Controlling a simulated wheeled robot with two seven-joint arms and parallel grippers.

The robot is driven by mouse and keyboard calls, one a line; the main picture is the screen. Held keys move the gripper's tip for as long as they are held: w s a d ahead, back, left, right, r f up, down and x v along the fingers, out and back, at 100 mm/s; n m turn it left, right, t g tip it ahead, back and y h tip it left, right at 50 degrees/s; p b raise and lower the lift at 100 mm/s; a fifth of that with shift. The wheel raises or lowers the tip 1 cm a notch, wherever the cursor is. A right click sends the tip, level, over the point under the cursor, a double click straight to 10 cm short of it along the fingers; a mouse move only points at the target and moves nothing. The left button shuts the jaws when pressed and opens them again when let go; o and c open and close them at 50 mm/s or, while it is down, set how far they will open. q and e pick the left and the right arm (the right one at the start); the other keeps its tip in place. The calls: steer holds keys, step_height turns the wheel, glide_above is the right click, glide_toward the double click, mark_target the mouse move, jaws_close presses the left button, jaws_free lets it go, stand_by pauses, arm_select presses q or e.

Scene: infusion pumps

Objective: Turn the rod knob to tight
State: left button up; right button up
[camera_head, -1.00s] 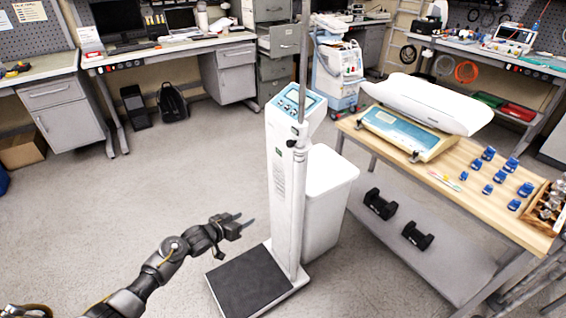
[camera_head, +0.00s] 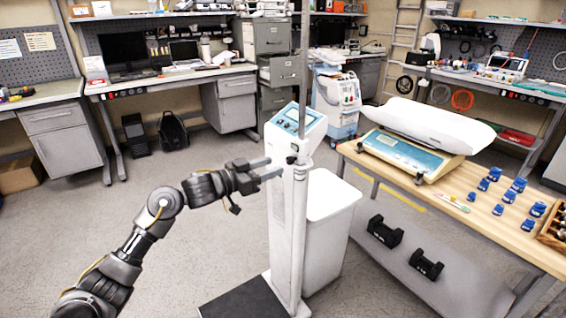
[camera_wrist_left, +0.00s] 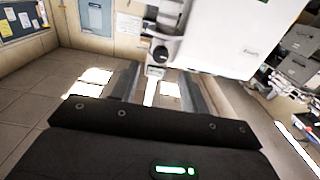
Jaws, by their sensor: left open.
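The white column scale (camera_head: 280,215) stands upright with a grey vertical rod (camera_head: 303,70) rising behind its blue-edged display head (camera_head: 296,122). The small black rod knob (camera_head: 291,160) sits on the column below the display. In the left wrist view a dark knob (camera_wrist_left: 159,52) shows beyond the fingers, beside the white housing (camera_wrist_left: 215,40). My left gripper (camera_head: 273,168) is open and empty, with its fingers pointing right, just left of the knob. I cannot tell whether a fingertip touches the column. My right gripper is not in view.
A white bin (camera_head: 328,230) stands right behind the column. A wooden-topped table (camera_head: 430,195) on the right holds a baby scale (camera_head: 410,155) and several blue weights. The scale's dark platform (camera_head: 245,302) lies low in front.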

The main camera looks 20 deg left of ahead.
mark_target(288, 161)
arm_select(q)
steer(key=x, duration=0.5)
steer(key=shift+w, duration=0.1)
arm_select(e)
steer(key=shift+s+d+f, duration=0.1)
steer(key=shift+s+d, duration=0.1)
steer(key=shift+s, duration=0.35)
arm_select(q)
jaws_close()
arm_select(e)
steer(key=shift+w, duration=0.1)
